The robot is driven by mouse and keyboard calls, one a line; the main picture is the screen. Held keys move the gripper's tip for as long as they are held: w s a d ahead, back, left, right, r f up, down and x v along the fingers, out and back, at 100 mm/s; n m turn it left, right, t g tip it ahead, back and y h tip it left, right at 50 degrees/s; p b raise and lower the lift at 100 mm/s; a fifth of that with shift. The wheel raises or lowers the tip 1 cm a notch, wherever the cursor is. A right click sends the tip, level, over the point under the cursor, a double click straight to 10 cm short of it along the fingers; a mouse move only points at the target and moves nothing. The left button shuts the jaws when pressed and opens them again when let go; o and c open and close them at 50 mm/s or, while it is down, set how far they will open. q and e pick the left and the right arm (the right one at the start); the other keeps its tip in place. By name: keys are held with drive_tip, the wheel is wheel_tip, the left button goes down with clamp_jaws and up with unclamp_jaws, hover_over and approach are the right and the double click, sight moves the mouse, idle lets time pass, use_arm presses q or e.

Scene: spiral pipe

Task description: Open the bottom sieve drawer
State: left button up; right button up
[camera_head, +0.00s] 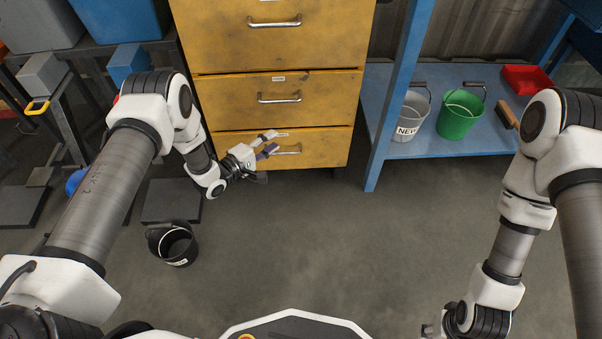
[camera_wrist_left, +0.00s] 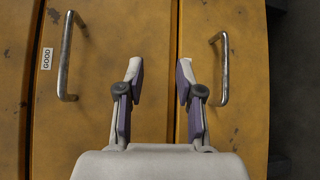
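The yellow cabinet's bottom drawer (camera_head: 323,150) looks shut in the head view. Its metal bar handle (camera_head: 290,152) is partly covered by my left gripper (camera_head: 267,143). The left wrist view is turned sideways, with the bottom drawer (camera_wrist_left: 245,120) at right and its handle (camera_wrist_left: 224,70) just right of my left gripper (camera_wrist_left: 160,82). The gripper's two fingers are spread and empty. One finger lies close to the handle, but the handle is not between them; contact cannot be told. My right gripper (camera_head: 432,328) is at the lower edge of the head view, its fingers unclear.
The drawer above (camera_head: 330,97) has its own handle (camera_head: 279,98) and a label reading GOOD (camera_wrist_left: 46,58). A blue shelf (camera_head: 400,148) with grey (camera_head: 410,112) and green (camera_head: 460,117) buckets stands right. A black bucket (camera_head: 175,243) is on the floor at left. Floor before the cabinet is clear.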

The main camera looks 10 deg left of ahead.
use_arm(q)
drive_tip(key=b, duration=0.5)
approach(285, 153)
drive_tip(key=x, duration=0.3)
drive_tip(key=b+x, duration=0.1)
drive_tip(key=x, duration=0.1)
drive_tip(key=b+x, duration=0.1)
drive_tip(key=x, duration=0.1)
drive_tip(key=b+x, duration=0.1)
drive_tip(key=x, duration=0.2)
drive_tip(key=shift+a+f, duration=0.1)
drive_tip(key=shift+f, duration=0.25)
drive_tip(key=shift+w, duration=0.2)
drive_tip(key=shift+r, duration=0.15)
use_arm(e)
wheel_tip(285, 153, down, 12)
drive_tip(key=shift+r, duration=0.15)
use_arm(q)
clamp_jaws()
